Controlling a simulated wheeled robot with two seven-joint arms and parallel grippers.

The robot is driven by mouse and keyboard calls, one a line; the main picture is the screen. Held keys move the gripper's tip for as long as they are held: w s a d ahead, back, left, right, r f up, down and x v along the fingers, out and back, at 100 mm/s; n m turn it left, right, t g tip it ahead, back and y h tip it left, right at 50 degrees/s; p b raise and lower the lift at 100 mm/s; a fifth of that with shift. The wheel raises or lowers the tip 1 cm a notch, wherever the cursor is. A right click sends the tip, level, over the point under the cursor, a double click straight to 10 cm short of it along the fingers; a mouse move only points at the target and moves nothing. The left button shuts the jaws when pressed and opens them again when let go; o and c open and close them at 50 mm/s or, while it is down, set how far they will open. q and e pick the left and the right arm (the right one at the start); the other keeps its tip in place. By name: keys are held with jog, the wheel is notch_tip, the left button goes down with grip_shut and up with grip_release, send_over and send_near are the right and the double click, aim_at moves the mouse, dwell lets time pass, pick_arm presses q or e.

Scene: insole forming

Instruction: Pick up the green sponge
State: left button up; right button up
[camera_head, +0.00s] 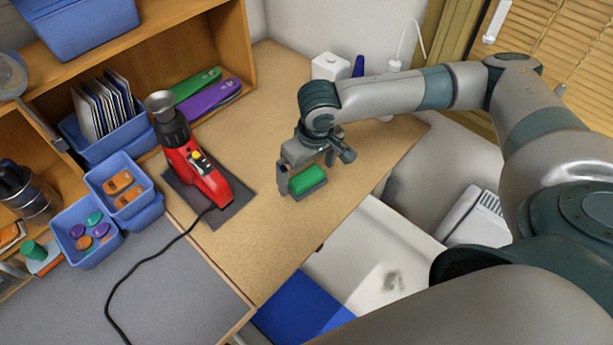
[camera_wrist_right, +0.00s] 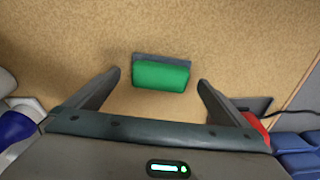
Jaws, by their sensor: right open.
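The green sponge (camera_head: 307,180) lies on a dark grey base on the tan tabletop, near the table's right edge. My right gripper (camera_head: 306,183) is right over it in the head view, fingers pointing down. In the right wrist view the green sponge (camera_wrist_right: 160,76) shows ahead of and between the two spread fingers of the open right gripper (camera_wrist_right: 159,78). I see no finger closed on the sponge. Its exact height under the fingers is hard to tell. My left gripper is not in view.
A red heat tool (camera_head: 200,172) stands on a dark mat left of the sponge, its black cable (camera_head: 150,268) running forward. Blue bins (camera_head: 122,188) with small parts stand further left. A white box (camera_head: 328,66) stands at the back. The tan tabletop (camera_head: 262,235) in front is clear.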

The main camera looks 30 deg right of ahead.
jog(key=shift+w+f, duration=0.1)
jog(key=shift+f, duration=0.9)
jog(key=c, duration=1.1)
